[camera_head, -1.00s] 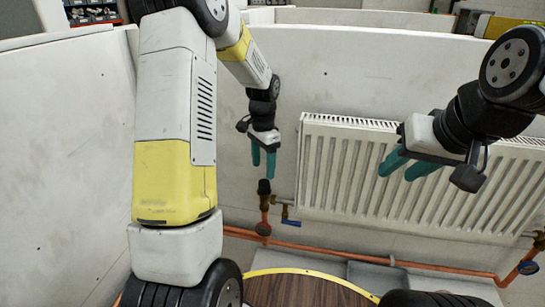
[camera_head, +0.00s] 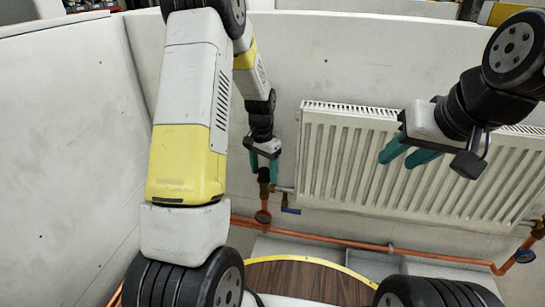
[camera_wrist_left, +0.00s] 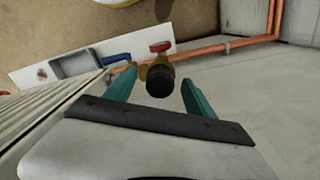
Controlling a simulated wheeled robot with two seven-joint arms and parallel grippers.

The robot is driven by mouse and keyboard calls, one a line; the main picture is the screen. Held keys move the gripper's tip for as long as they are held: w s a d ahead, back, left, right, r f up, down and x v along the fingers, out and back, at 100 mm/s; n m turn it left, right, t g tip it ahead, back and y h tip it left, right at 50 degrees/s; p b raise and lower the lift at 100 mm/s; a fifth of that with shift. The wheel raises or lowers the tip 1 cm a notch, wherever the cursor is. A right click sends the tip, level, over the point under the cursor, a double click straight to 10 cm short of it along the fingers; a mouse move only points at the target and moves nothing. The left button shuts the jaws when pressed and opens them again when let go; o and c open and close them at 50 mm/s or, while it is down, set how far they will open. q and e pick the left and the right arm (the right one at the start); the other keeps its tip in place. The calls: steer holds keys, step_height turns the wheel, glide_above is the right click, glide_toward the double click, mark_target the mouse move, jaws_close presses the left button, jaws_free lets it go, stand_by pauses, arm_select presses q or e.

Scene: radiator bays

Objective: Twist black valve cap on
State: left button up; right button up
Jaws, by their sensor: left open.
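The black valve cap (camera_wrist_left: 160,88) sits upright on top of the brass valve (camera_head: 264,189) beside the radiator's left end. My left gripper (camera_head: 264,170) is open above the valve, its two teal fingers pointing down. In the left wrist view, the cap lies between the spread fingertips (camera_wrist_left: 160,78), with a visible gap to the right finger. The gap to the left finger is narrower, and contact there cannot be told. In the head view the cap (camera_head: 264,175) is partly hidden by the fingers. My right gripper (camera_head: 394,159) is open and empty in front of the radiator.
The white radiator (camera_head: 400,170) hangs on the wall just right of the valve. A blue lever handle (camera_head: 291,210) sticks out low beside the valve. A copper pipe (camera_head: 340,240) runs along the wall below. A round wooden top (camera_head: 300,280) with a yellow rim stands in front.

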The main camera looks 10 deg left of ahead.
arm_select(q)
steer(key=c, duration=1.4)
jaws_close()
steer(key=shift+f, duration=0.15)
steer(key=m, duration=1.2)
steer(key=shift+d+y, duration=0.15)
steer(key=shift+y, duration=0.25)
